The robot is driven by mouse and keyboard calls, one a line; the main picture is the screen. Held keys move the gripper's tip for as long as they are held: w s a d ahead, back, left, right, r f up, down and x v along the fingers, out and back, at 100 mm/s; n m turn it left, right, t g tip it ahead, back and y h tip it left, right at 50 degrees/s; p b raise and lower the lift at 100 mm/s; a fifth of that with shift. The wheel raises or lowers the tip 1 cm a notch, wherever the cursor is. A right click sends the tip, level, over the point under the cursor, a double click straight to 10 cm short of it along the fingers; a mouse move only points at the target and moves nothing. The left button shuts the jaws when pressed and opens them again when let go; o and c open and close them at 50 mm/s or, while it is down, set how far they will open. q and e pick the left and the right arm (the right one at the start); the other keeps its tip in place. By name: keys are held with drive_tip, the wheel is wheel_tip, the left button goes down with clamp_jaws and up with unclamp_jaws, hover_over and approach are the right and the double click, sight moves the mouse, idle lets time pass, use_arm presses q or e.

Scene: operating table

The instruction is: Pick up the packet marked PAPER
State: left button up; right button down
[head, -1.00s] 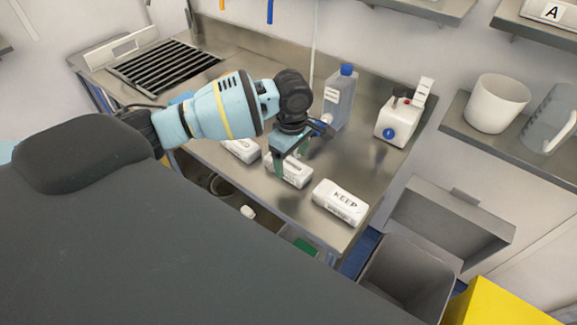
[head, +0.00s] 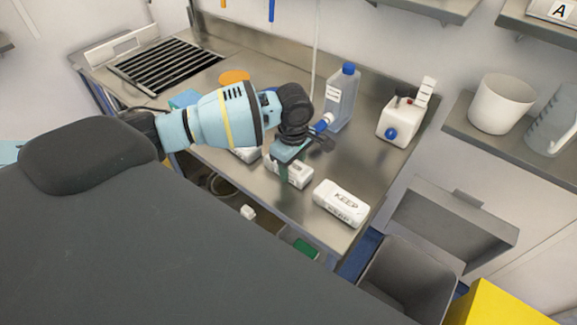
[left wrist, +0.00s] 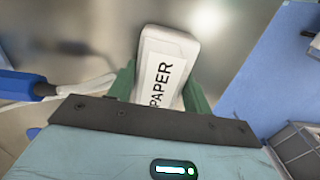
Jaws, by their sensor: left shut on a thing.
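The white packet marked PAPER (left wrist: 168,68) lies between the two green fingers of my left gripper (left wrist: 160,92) in the left wrist view, with its label readable. In the head view the packet (head: 291,172) is at the middle of the steel table, partly covered by my left gripper (head: 284,170), which is shut on it from above. From the head view I cannot tell whether the packet is clear of the table top. My right gripper is not in view.
A packet marked KEEP (head: 341,203) lies to the right on the steel table (head: 215,165). Another white packet (head: 248,154) is partly hidden left of the gripper. A blue-capped bottle (head: 341,98) and a white device (head: 399,121) stand behind. A grey bin (head: 408,275) stands off the table.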

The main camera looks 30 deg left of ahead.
sight(292, 166)
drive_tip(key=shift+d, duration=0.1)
